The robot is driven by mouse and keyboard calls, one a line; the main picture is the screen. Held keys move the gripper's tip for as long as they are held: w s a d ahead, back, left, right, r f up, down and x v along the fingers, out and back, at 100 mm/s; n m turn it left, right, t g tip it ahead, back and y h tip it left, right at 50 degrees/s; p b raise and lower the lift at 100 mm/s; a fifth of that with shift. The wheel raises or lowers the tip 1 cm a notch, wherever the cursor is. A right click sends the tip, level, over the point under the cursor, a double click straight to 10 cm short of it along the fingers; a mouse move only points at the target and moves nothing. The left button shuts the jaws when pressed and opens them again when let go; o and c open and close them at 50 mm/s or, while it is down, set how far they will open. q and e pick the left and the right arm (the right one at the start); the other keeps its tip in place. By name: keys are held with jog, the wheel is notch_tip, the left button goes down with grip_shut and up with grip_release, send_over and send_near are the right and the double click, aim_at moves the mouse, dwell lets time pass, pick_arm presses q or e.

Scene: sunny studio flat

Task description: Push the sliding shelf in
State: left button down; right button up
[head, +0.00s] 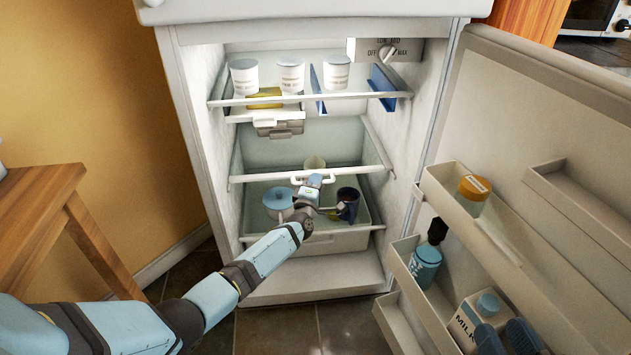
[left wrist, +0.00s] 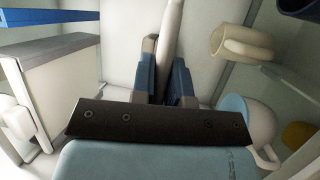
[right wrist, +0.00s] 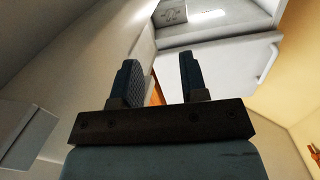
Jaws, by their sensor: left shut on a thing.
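The sliding shelf (head: 355,171) is a clear pane with a white front bar, in the middle of the open fridge above the bottom drawer. A small white handle (head: 297,181) sits at the middle of its front. My left gripper (head: 314,180) is at this handle, its arm reaching in from the lower left. In the left wrist view its blue fingers (left wrist: 167,80) are shut on the pale handle bar, which runs between them. My right gripper (head: 506,335) is low by the fridge door; in the right wrist view its fingers (right wrist: 156,78) are apart and empty.
Several white tubs (head: 290,76) stand on the upper shelf (head: 225,102). The open door (head: 560,130) carries jars and a milk carton (head: 468,318). A wooden table (head: 45,190) stands left.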

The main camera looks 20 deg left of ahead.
pick_arm(q)
jog(key=shift+w+a+r, duration=0.1)
jog(key=shift+a+r, duration=0.05)
jog(key=shift+a, duration=0.05)
jog(key=c, duration=1.1)
grip_release()
jog(key=shift+r, duration=0.1)
jog(key=shift+c, duration=0.2)
pick_arm(e)
jog(key=shift+s+f, duration=0.1)
pick_arm(q)
jog(key=shift+s+p, duration=0.3)
jog(key=shift+s, duration=0.1)
jog(key=p+v, duration=0.4)
jog(key=v, duration=0.9)
jog(key=shift+d+p, duration=0.2)
jog(key=shift+p, duration=0.1)
pick_arm(e)
jog(key=shift+s+a+r+m, duration=0.1)
jog(key=shift+s+r+m, duration=0.1)
jog(key=shift+r+m, duration=0.25)
jog(key=shift+s+a+r+m, duration=0.1)
jog(key=shift+s+r+m, duration=0.1)
jog(key=shift+r, duration=0.5)
jog(key=shift+s+a+r+m, duration=0.15)
jog(key=shift+r+m, duration=0.2)
jog(key=shift+r, duration=0.2)
pick_arm(q)
jog(key=shift+s, duration=0.15)
